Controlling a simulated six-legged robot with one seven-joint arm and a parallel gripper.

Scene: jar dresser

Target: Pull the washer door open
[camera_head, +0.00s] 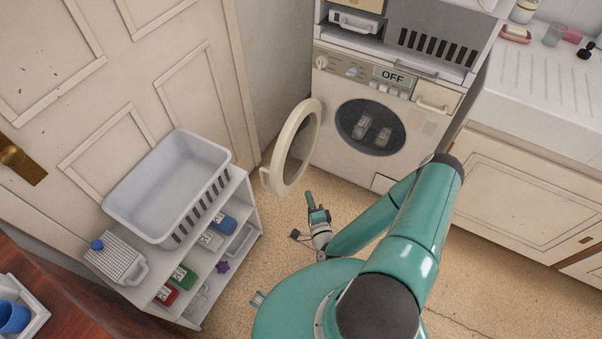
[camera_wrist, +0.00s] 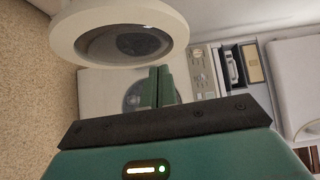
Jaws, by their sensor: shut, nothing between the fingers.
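The washer (camera_head: 367,122) stands at the back, with a panel reading "OFF". Its round door (camera_head: 297,147) is swung out to the left on its hinge side, well away from the drum opening (camera_head: 370,127). Light shapes show inside the dark opening. My gripper (camera_head: 311,202) is below and right of the door, apart from it in the head view, with its fingers closed and empty. In the wrist view the door (camera_wrist: 120,14) fills the upper left, above my closed fingers (camera_wrist: 158,85), and the washer front lies beyond them.
A shelf unit (camera_head: 245,200) with bottles and a white basket (camera_head: 168,182) on top stands left of the door. A cabinet with a sink top (camera_head: 530,180) is on the right. Tan floor (camera_head: 345,188) lies open between my arm and the washer.

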